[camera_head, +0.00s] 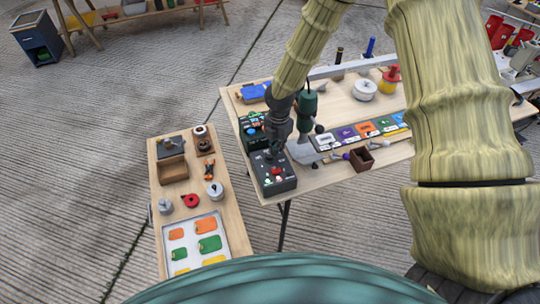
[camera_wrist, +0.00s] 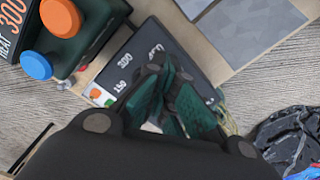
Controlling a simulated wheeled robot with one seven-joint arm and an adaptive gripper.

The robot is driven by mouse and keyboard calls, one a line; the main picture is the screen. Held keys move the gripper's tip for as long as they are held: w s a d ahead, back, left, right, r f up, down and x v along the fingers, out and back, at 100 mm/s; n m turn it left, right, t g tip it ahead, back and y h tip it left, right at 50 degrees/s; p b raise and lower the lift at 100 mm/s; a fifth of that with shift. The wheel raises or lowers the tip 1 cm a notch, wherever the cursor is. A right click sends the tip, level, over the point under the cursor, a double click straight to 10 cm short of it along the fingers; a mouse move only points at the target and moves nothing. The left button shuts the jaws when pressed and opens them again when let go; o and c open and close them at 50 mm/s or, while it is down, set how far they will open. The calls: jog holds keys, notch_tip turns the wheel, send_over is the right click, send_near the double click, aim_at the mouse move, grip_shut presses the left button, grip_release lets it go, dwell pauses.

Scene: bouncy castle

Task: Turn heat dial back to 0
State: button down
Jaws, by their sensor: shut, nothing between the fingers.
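A dark control box (camera_head: 276,181) with red, green and white parts lies at the near left corner of the table. In the head view my gripper (camera_head: 273,150) is over the box's far end. A second device (camera_wrist: 72,40) bears "HEAT 300", an orange knob and a blue knob.
A narrower bench (camera_head: 236,215) with a white tray (camera_head: 165,240) stands at left, with a floor gap between.

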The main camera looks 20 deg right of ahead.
jog(key=shift+s+a+f, duration=0.1)
jog(key=shift+s+f, duration=0.4)
jog(key=shift+w+a+r+p, duration=0.15)
jog(key=shift+w+a+p, duration=0.3)
jog(key=shift+w+p, duration=0.6)
jog(key=shift+a+p, duration=0.35)
jog(key=shift+p, duration=0.3)
jog(key=c, duration=2.1)
grip_release()
jog(key=shift+w+d+r+p, duration=0.1)
jog(key=shift+w+d+p, duration=0.05)
jog(key=shift+w+p, duration=0.2)
jog(key=shift+w+d+r+p, duration=0.15)
jog(key=shift+w+r+p, duration=0.15)
jog(key=shift+r+p, duration=0.2)
jog(key=shift+w+d+r+p, duration=0.1)
jog(key=shift+w+r+p, duration=0.15)
jog(key=shift+r+p, duration=0.25)
grip_shut()
jog(key=shift+r+p, duration=0.3)
jog(key=shift+r, duration=0.05)
jog(key=shift+s+d+r+p, duration=0.1)
jog(key=shift+s+r+p, duration=0.15)
jog(key=shift+r+p, duration=0.6)
jog(key=shift+w+r, duration=0.1)
jog(key=shift+r, duration=0.55)
